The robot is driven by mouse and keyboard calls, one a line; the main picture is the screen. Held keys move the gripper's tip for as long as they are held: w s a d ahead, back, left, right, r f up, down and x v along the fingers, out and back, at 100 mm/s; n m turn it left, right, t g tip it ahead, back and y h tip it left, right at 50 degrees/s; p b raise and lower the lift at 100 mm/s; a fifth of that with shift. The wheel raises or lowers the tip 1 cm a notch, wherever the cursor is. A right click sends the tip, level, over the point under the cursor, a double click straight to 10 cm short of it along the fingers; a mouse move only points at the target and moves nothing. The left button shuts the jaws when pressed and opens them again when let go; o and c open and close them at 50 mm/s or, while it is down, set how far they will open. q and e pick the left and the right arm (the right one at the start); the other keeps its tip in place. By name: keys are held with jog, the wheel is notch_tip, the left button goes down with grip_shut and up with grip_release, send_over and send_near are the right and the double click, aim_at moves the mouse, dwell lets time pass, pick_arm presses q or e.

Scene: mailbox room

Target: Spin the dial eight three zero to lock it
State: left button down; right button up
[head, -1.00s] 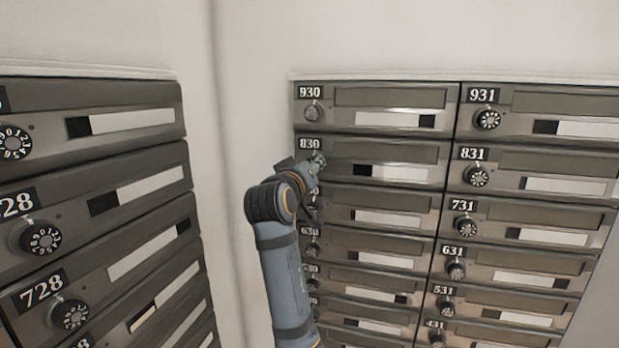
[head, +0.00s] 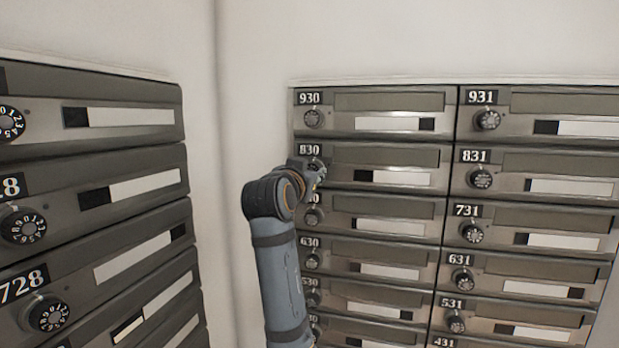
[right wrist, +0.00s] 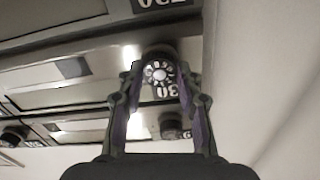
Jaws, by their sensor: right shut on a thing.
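The mailbox door marked 830 (head: 400,157) is in the second row of the right-hand bank. My right gripper (head: 317,170) is at its dial, just below the 830 label (head: 309,150), and mostly covers the dial in the head view. In the right wrist view, which is upside down, the black dial with white numerals (right wrist: 160,72) sits between the two fingers of my right gripper (right wrist: 160,80). The fingers are shut on its sides. The dial's setting is too small to read. My left gripper is not in view.
Other dials sit close by: 930 (head: 313,118) above, 730 (head: 313,216) below and 831 (head: 481,178) to the right. A second mailbox bank (head: 130,150) stands at the left. A bare wall corner (head: 225,150) lies between the banks.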

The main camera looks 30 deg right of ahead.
aim_at(311, 127)
dwell(0.3)
jog(key=o, duration=1.2)
jog(key=shift+c, duration=0.2)
notch_tip(311, 127, up, 10)
jog(key=shift+f, duration=0.1)
